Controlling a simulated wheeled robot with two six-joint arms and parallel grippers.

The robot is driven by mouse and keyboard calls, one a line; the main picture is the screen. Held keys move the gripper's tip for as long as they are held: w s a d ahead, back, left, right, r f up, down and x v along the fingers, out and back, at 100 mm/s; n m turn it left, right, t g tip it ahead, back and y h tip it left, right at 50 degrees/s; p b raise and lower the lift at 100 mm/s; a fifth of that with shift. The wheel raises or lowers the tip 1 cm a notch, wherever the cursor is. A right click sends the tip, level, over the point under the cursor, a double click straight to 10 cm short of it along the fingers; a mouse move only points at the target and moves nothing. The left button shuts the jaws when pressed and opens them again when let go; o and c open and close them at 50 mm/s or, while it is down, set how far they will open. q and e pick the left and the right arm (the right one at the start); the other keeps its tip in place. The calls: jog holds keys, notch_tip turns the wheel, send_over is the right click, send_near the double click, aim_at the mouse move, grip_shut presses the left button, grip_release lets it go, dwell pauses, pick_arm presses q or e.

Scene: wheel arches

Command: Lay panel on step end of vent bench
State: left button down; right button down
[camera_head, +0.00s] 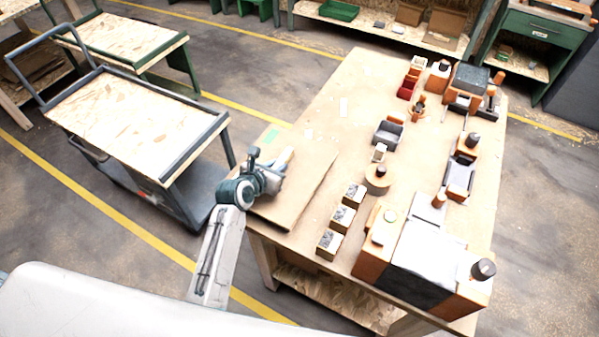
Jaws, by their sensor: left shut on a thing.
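The panel is a flat tan board (305,183) at the left edge of the vent bench, a long wooden table (335,130). A thin dark line marks the panel's right edge against the bench top. I cannot tell whether the panel touches the top or is held just above it. My left gripper (280,165) is at the panel's left part, shut on the panel; its fingertips are small and partly hidden. A pale green patch (272,136) shows near the panel's far edge. My right gripper is not in view.
Several small boxes of parts (342,218) stand right of the panel. A large orange and grey block (425,250) fills the near right end. More fixtures line the right side. The bench's far left top is mostly clear. A wood-topped cart (130,115) stands left.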

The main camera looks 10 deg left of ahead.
aim_at(294, 181)
pick_arm(q)
jog(key=d, duration=0.1)
jog(key=d+p, duration=0.1)
jog(key=d, duration=0.3)
jog(key=shift+w+d, duration=0.15)
jog(key=shift+w, duration=0.2)
jog(key=shift+w+d+f, duration=0.1)
jog(key=shift+d+f, duration=0.15)
jog(key=shift+d, duration=0.25)
notch_tip(294, 181, down, 3)
jog(key=shift+r+p, duration=0.1)
jog(key=shift+p, duration=0.55)
jog(key=shift+f, duration=0.35)
jog(key=shift+f, duration=0.1)
jog(key=c, duration=1.3)
grip_release()
